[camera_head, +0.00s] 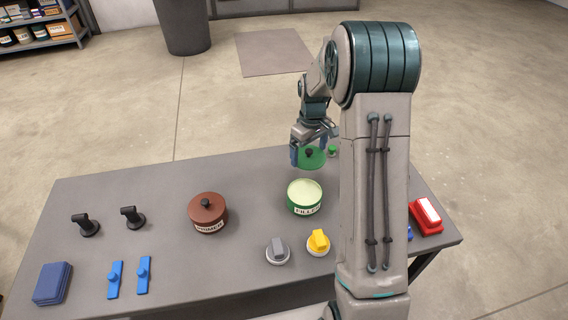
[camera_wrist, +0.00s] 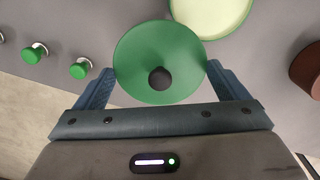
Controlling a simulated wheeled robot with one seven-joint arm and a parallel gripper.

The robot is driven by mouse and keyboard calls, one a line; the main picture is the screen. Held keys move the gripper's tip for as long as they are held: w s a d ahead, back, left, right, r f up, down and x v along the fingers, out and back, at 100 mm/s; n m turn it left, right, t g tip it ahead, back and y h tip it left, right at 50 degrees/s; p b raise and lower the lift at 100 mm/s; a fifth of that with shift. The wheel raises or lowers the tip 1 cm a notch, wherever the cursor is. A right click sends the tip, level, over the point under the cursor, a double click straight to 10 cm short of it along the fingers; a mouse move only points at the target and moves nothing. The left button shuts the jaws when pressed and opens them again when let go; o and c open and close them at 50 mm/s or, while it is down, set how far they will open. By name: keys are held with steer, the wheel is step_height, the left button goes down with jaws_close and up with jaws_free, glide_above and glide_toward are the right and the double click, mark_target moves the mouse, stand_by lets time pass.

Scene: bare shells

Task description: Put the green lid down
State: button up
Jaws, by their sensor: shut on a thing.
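The green lid (camera_head: 313,160) is a round disc with a black knob. My gripper (camera_head: 308,153) is shut on it, above the back part of the table. In the wrist view the lid (camera_wrist: 160,50) sits between the two blue fingers of my gripper (camera_wrist: 159,85), which touch its rim on both sides. The open tin labelled FILLER (camera_head: 304,197) stands just in front of the lid, with pale green contents and a green rim. It also shows in the wrist view (camera_wrist: 208,30), partly behind the lid.
A brown lidded pot (camera_head: 208,213) stands left of the tin. A grey knob (camera_head: 278,251) and a yellow knob (camera_head: 318,242) lie in front. Small green-topped knobs (camera_wrist: 80,68) are near the back edge. A red block (camera_head: 427,217) is at right. The back left tabletop (camera_head: 130,185) is clear.

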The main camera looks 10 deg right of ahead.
steer(key=d+n, duration=0.1)
steer(key=w+d+n, duration=0.1)
steer(key=w+d+r+p, duration=0.1)
steer(key=d, duration=0.1)
steer(key=shift+n, duration=0.4)
steer(key=shift+w+d+r, duration=0.1)
steer(key=shift+w+d, duration=0.05)
steer(key=shift+d, duration=0.1)
steer(key=shift+w+n, duration=0.1)
steer(key=shift+n, duration=0.3)
steer(key=p, duration=0.1)
glide_above(284, 168)
step_height(284, 168, down, 7)
steer(key=shift+f, duration=2.2)
steer(key=o, duration=0.6)
steer(key=shift+o, duration=0.2)
steer(key=shift+r, duration=0.1)
